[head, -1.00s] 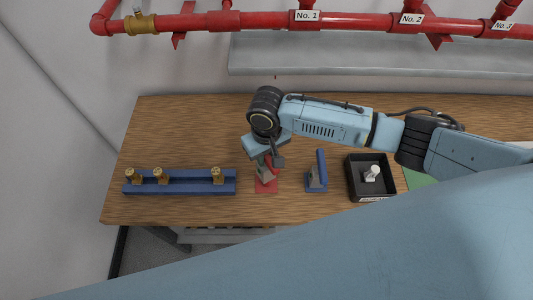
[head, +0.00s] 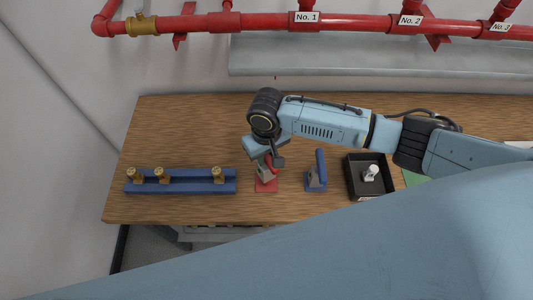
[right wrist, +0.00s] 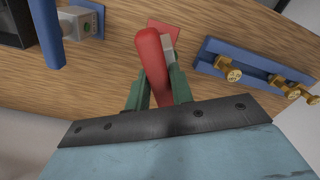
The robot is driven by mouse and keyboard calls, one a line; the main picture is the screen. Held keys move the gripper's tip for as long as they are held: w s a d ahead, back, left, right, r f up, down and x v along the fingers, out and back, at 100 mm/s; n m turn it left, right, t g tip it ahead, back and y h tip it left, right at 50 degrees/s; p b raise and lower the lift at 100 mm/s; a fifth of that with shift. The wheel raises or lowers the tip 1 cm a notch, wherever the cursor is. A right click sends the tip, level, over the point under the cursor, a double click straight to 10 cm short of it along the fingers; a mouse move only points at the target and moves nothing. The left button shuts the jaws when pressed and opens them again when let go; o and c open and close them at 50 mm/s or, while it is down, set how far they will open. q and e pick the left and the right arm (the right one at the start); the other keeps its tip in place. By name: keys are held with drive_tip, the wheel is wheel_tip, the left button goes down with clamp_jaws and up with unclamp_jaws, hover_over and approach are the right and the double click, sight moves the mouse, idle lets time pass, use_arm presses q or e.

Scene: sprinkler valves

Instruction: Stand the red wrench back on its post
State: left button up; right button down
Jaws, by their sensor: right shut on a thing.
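The red wrench (right wrist: 153,60) has a thick red handle and a grey head. My right gripper (right wrist: 158,92) is shut on its handle, with a green finger on each side. In the head view the right gripper (head: 268,160) is over the red base plate (head: 266,186) on the table. The grey head is low at the plate, which also shows in the right wrist view (right wrist: 161,25). The fingers and handle hide the post, so I cannot tell whether the head is seated on it. My left gripper is not in view.
A blue wrench (head: 321,164) stands on a blue base close to the right. Beyond it is a black tray (head: 356,184) with a white piece. A blue rack (head: 200,187) with brass fittings lies to the left. Red pipes run along the back wall. Bare wood lies behind the rack.

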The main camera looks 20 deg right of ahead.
sight(266, 166)
idle(0.4)
drive_tip(key=shift+p, duration=0.5)
drive_tip(key=shift+p, duration=0.45)
drive_tip(key=shift+f+b, duration=1.55)
drive_tip(key=shift+f, duration=1.2)
drive_tip(key=c, duration=1.1)
unclamp_jaws()
drive_tip(key=shift+c, duration=0.2)
wheel_tip(266, 166, up, 13)
drive_tip(key=shift+r, duration=0.15)
